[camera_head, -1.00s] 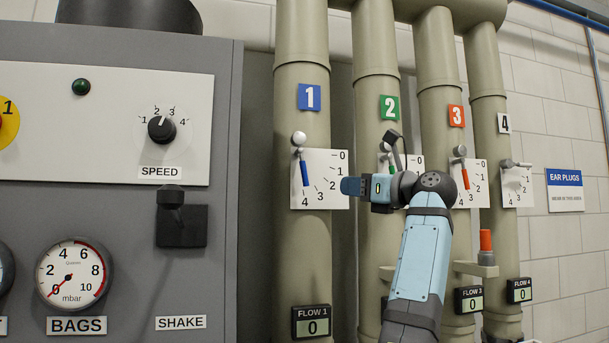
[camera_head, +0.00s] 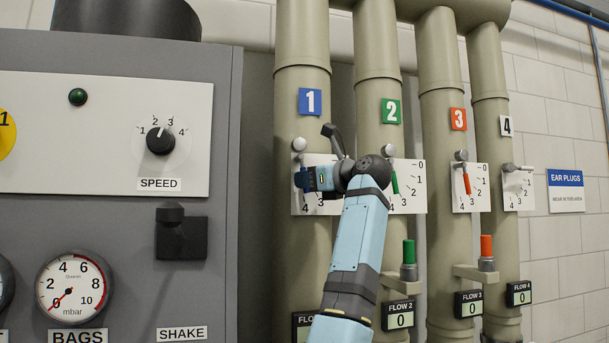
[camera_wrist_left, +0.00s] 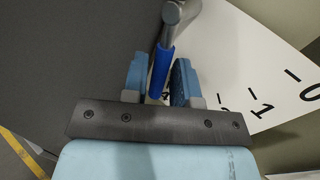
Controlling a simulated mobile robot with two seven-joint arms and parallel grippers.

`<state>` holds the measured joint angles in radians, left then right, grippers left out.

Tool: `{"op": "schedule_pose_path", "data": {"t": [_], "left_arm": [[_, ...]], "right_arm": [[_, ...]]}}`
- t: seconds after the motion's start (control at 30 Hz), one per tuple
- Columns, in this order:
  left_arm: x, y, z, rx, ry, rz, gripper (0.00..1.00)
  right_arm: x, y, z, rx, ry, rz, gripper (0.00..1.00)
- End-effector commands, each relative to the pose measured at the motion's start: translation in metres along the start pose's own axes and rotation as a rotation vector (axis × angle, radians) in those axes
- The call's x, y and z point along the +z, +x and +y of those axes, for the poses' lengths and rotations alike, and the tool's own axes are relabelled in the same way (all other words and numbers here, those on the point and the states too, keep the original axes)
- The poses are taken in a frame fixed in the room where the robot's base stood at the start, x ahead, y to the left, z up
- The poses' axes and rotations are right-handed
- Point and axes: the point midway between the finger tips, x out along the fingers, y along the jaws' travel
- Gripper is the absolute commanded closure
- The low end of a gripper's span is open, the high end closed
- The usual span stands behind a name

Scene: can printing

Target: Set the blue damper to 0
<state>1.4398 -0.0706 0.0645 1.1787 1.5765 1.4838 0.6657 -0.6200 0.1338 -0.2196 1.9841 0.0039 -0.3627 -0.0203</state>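My left gripper (camera_head: 303,180) is in front of this plate and hides the lever there. In the left wrist view, the blue lever (camera_wrist_left: 162,70) lies between the two light-blue fingers of my left gripper (camera_wrist_left: 160,83). The fingers are open on either side of it, close to the lever; contact is not clear. The lever's exact reading is hidden; the 4 shows just below the fingers. My right gripper is not in view.
The green damper (camera_head: 394,180), red damper (camera_head: 466,180) and a grey damper (camera_head: 510,168) are on pipes to the right. The grey control cabinet (camera_head: 225,120) stands close on the left. The FLOW 1 display is partly hidden by my arm.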

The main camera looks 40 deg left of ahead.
Motion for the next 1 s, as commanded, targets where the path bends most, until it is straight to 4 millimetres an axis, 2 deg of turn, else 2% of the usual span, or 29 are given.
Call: {"op": "schedule_pose_path", "data": {"t": [0.13,0.4,0.43,0.53,0.57,0.83,1.0], "left_arm": [[0.001,0.01,0.0,0.0,0.0,-0.001,0.74],[0.0,0.011,0.0,-0.001,0.0,-0.001,0.74],[0.0,0.011,0.0,-0.001,0.0,-0.001,0.76],[0.0,0.011,0.0,-0.001,0.0,-0.001,0.99],[0.0,0.011,0.0,-0.001,0.0,-0.001,1.0],[0.0,0.011,0.002,0.0,-0.006,0.004,1.0],[0.001,0.015,0.011,0.003,-0.036,0.025,1.0]], "right_arm": [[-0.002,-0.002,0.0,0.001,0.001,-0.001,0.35],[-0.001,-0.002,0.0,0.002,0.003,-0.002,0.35],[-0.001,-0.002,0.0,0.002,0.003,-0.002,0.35],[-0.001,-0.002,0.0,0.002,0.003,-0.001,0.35],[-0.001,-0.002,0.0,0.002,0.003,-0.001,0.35],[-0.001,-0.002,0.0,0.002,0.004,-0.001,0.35],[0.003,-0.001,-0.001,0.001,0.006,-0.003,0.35]]}}
